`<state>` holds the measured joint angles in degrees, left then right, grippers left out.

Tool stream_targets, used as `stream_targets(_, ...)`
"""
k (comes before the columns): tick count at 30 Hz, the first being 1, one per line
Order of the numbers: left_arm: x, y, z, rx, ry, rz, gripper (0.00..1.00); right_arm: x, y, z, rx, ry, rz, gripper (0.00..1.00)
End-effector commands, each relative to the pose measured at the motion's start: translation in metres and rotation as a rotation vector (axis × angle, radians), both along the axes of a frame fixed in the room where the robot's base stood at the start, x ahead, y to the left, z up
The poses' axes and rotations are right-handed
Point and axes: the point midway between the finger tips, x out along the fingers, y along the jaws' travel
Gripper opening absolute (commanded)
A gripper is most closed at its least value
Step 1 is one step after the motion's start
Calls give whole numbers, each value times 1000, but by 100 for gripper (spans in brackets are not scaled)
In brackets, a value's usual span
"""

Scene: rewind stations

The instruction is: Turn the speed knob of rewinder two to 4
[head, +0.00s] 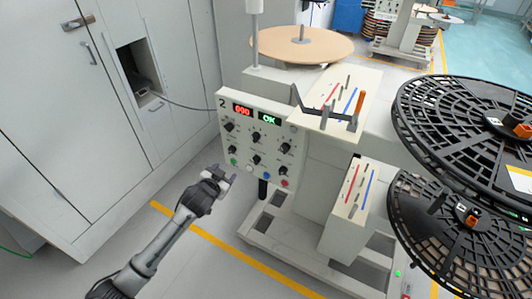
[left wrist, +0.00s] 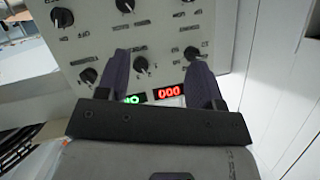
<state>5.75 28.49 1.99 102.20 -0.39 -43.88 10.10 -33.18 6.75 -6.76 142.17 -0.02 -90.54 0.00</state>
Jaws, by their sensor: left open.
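Rewinder two's control panel (head: 262,140) is a pale upright face marked 2. It has a red display (head: 242,110) reading 000 and a green display (head: 269,117) reading OK. Several black knobs sit below, such as one at centre (head: 256,136); their labels are too small to tell which is the speed knob. My left gripper (head: 225,174) is open and empty, in front of the panel's lower left. In the left wrist view the panel appears upside down, with a black knob (left wrist: 141,64) between the spread fingers (left wrist: 157,58), apart from them. My right gripper is out of view.
Coloured buttons (head: 268,173) line the panel's bottom edge. Black reels (head: 470,115) stand at the right, and a tan disc (head: 300,45) lies behind the panel. Grey cabinets (head: 70,120) fill the left. The floor before the panel is clear, with a yellow line (head: 230,247).

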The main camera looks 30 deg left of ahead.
Motion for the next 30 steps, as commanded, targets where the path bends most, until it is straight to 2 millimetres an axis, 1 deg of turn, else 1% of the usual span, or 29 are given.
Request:
stream_targets(1,5,2,-1,-19,-56,-16,61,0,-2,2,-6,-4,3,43)
stream_targets(3,12,0,4,-47,-140,-46,61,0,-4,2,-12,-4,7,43)
stream_targets(9,19,-15,31,-111,-340,-135,61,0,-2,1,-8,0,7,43)
stream_targets(13,21,-20,40,-146,-401,-162,61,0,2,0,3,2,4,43)
stream_targets(17,29,-19,40,-168,-409,-160,61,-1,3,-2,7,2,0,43)
stream_targets(20,42,-18,40,-168,-409,-159,61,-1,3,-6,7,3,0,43)
stream_targets(30,103,-12,40,-167,-408,-158,61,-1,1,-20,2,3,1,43)
